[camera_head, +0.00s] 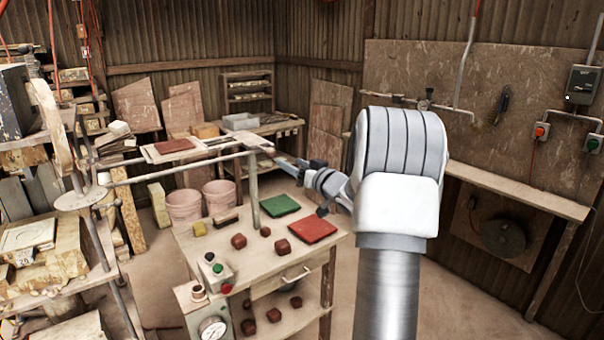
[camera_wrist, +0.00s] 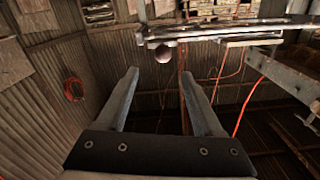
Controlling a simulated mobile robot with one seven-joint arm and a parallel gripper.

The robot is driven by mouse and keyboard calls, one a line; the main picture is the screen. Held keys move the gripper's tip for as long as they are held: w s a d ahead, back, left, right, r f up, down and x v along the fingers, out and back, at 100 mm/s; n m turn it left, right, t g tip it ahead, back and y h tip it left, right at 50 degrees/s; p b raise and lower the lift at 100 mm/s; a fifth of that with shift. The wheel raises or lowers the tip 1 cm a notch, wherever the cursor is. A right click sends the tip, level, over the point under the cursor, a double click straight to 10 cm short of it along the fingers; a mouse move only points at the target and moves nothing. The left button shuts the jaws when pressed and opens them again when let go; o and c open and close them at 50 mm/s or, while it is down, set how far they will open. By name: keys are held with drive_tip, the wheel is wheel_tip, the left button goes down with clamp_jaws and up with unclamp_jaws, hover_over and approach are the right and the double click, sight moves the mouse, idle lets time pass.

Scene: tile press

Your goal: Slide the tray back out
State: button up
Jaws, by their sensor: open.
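I cannot tell for sure which thing is the tray. A flat pale board with a brown-red tile on it (camera_head: 175,146) lies behind the long rod in the head view. My gripper (camera_head: 277,157) is at the right end of that rod (camera_head: 180,166), above the work table. In the wrist view my gripper (camera_wrist: 162,80) has its fingers spread with nothing between them. A dark round knob (camera_wrist: 163,53) shows just beyond the fingertips, below the edge of a long flat plate (camera_wrist: 225,31). The knob looks apart from both fingers.
The work table (camera_head: 205,245) bears a green tile (camera_head: 279,205), a red tile (camera_head: 312,229), several brown lumps and a button box (camera_head: 215,272). An upright post (camera_head: 253,190) stands on it. Pink buckets (camera_head: 184,205) stand behind. A cluttered shelf is at left. Open floor lies at right.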

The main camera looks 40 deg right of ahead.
drive_tip(key=s, duration=0.3)
drive_tip(key=shift+s, duration=0.4)
